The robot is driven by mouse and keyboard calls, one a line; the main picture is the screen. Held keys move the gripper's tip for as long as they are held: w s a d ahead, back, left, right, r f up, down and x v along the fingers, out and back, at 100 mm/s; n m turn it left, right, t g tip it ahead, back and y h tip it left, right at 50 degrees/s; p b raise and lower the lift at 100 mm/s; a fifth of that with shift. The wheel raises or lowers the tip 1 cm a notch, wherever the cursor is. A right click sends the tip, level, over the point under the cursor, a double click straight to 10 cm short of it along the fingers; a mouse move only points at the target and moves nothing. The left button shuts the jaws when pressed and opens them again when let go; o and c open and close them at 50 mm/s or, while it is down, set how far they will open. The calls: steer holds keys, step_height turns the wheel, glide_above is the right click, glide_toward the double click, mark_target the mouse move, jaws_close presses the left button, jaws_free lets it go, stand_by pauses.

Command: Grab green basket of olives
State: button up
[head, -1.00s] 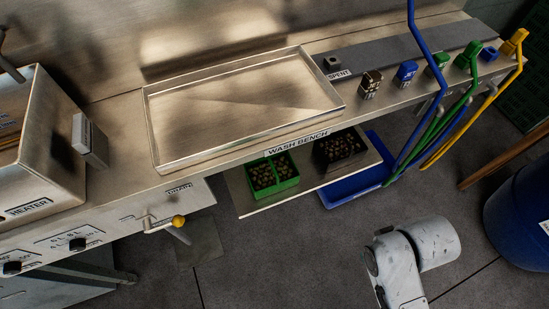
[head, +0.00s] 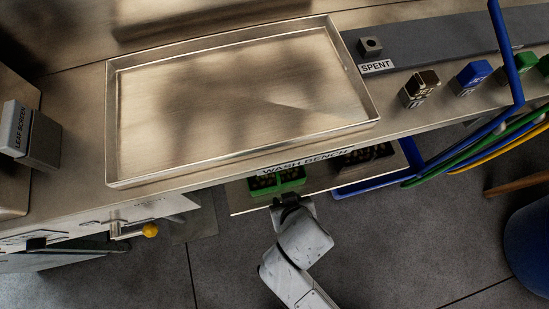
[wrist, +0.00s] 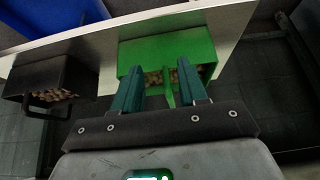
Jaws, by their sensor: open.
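The green basket of olives (head: 262,188) sits on the low shelf under the wash bench, its far part hidden by the bench edge. In the wrist view the green basket (wrist: 140,53) lies straight ahead, with olives visible inside and a green handle. My gripper (wrist: 160,68) is open, its two teal fingers one on each side of the handle, with nothing clamped. In the head view my gripper (head: 287,200) is at the basket's near side and hides part of it.
A black basket of olives (head: 377,153) stands on the same shelf (head: 320,188), to the right in the head view; it also shows in the wrist view (wrist: 28,80). The wash bench (head: 215,172) overhangs the shelf closely.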

mark_target(278, 176)
steer(key=w, duration=0.2)
steer(key=w+a, duration=0.1)
steer(key=w, duration=0.1)
steer(key=w+a, duration=0.1)
steer(key=w, duration=0.1)
steer(key=shift+w+a, duration=0.1)
steer(key=shift+w, duration=0.25)
steer(key=w, duration=0.1)
steer(key=w+a, duration=0.1)
steer(key=w, duration=0.1)
steer(key=w+f, duration=0.1)
steer(key=shift+w+a, duration=0.2)
steer(key=shift+w, duration=0.2)
jaws_close()
steer(key=shift+r, duration=0.1)
stand_by(0.7)
